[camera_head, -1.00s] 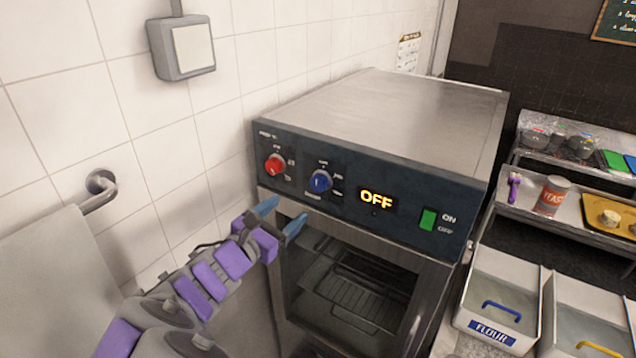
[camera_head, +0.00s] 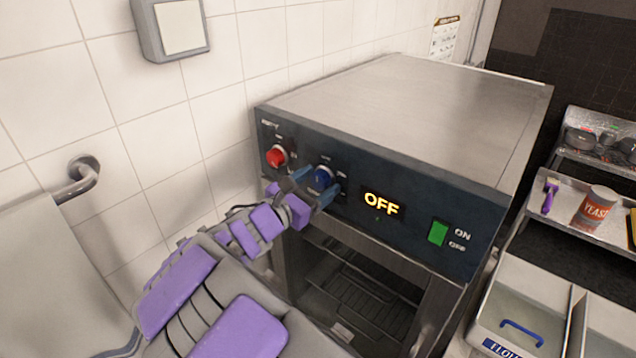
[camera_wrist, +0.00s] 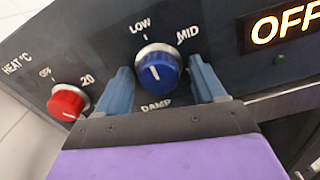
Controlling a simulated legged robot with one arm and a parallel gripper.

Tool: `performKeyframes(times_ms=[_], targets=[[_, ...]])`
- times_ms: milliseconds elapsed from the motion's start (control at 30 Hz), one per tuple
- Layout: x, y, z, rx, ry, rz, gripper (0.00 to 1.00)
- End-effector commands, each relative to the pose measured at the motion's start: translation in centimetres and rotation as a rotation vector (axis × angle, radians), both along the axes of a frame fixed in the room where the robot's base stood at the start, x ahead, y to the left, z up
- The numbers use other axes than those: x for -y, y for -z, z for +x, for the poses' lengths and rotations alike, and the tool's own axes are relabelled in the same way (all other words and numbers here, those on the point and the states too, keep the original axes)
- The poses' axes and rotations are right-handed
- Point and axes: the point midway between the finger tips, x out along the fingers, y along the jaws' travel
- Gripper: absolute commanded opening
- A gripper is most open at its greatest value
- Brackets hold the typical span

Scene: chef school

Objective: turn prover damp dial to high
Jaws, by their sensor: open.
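The prover (camera_head: 415,95) is a steel cabinet with a dark control panel. Its blue damp dial (camera_head: 323,175) also shows in the wrist view (camera_wrist: 158,69), with LOW and MID printed above it and DAMP below. The dial's white mark points up and slightly left, near LOW; a HIGH label is not visible. My gripper (camera_head: 315,184) is open, with its two blue fingers at the left and right of the dial's lower part. In the wrist view the dial lies between and just beyond the fingertips (camera_wrist: 162,75); contact cannot be told.
A red heat dial (camera_head: 277,156) is left of the blue dial, close to my left finger. An OFF display (camera_head: 381,204) and a green switch (camera_head: 438,233) are to the right. A wall rail with a towel (camera_head: 45,260) is at the left.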

Motion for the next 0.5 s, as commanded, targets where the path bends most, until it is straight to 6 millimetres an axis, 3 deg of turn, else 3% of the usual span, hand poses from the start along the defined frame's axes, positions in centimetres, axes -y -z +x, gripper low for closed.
performKeyframes(times_ms=[67,500], targets=[[-0.09,0.03,0.03,-0.001,0.000,-0.001,0.68],[-0.26,0.06,0.07,0.000,-0.002,-0.001,0.26]])
